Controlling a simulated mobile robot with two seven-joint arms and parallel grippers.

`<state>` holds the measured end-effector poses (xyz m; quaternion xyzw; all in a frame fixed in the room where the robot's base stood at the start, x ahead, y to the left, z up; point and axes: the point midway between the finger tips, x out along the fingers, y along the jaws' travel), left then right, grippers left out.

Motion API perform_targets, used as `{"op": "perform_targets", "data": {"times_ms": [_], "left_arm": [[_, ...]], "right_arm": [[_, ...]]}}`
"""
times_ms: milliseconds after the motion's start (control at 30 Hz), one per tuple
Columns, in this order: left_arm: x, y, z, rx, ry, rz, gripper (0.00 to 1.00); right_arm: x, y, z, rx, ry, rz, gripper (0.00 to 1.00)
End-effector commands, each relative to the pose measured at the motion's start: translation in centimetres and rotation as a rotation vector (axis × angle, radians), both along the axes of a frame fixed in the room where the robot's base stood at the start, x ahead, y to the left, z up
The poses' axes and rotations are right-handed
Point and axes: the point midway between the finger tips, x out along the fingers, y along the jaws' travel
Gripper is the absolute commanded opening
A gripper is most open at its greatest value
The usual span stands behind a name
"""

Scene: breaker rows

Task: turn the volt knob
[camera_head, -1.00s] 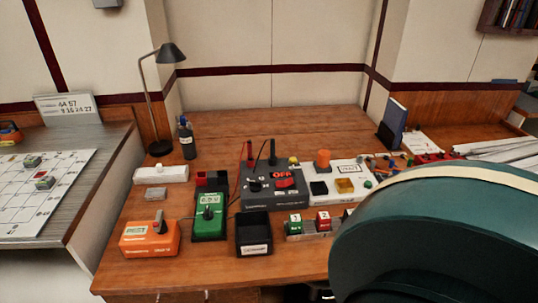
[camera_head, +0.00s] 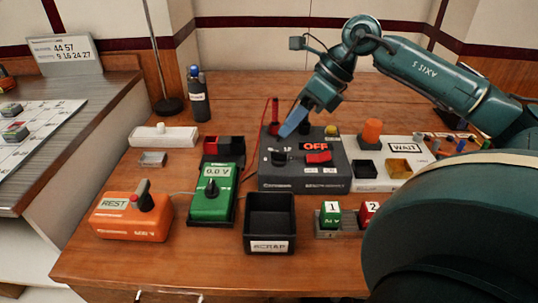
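A dark grey power box (camera_head: 303,178) stands mid-table, with a black knob (camera_head: 279,158) on its left, an OFF display (camera_head: 315,147) and a red switch (camera_head: 318,158). A green meter (camera_head: 213,197) to its left reads 0.0 V and has a black dial (camera_head: 211,188). The labels do not show clearly which knob is the volt knob. My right gripper (camera_head: 288,127) hangs over the grey box, its blue finger pointing down just above and behind the black knob. Contact is not visible. Its opening cannot be made out. My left gripper is not in view.
An open black SCRAP bin (camera_head: 248,247) and numbered cubes (camera_head: 331,214) stand in front of the box. An orange REST box (camera_head: 126,216) is at front left. A white WAIT panel (camera_head: 431,151) is at right. A dark bottle (camera_head: 198,100) stands behind.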

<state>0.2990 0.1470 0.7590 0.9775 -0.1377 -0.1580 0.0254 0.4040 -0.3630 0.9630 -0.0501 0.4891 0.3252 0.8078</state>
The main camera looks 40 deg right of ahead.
Motion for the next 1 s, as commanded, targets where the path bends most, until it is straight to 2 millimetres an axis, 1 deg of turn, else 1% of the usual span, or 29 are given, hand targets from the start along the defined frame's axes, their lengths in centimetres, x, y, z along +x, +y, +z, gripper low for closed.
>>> {"op": "perform_targets", "data": {"times_ms": [33,100,167,233,333,400,467,700,900,1000], "left_arm": [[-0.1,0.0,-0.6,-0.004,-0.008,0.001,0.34],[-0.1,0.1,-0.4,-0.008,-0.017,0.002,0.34],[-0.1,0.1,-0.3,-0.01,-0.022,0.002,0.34],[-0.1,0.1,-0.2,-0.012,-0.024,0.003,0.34],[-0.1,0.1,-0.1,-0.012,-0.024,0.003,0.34],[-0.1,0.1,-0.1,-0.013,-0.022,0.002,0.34],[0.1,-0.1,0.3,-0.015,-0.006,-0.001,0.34],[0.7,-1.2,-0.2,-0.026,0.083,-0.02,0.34],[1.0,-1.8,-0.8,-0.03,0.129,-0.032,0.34],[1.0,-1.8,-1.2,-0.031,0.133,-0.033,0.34]], "right_arm": [[-0.1,-1.6,0.4,-0.108,-0.009,0.003,0.34],[-0.5,-3.2,1.3,-0.212,-0.008,0.002,0.34],[-0.6,-4.0,1.8,-0.265,-0.005,-0.001,0.34],[-0.7,-4.4,1.9,-0.295,-0.002,-0.003,0.34],[-0.4,-4.2,1.0,-0.3,0.002,-0.003,0.34],[-0.1,-3.9,-0.1,-0.299,0.005,-0.001,0.34],[0.2,-3.8,0.0,-0.296,0.001,-0.003,0.34],[0.8,-3.3,-1.9,-0.293,0.0,-0.001,0.34],[1.8,-2.4,-4.6,-0.284,-0.006,-0.001,0.34],[2.3,-2.1,-6.8,-0.285,-0.002,-0.003,0.34]]}}
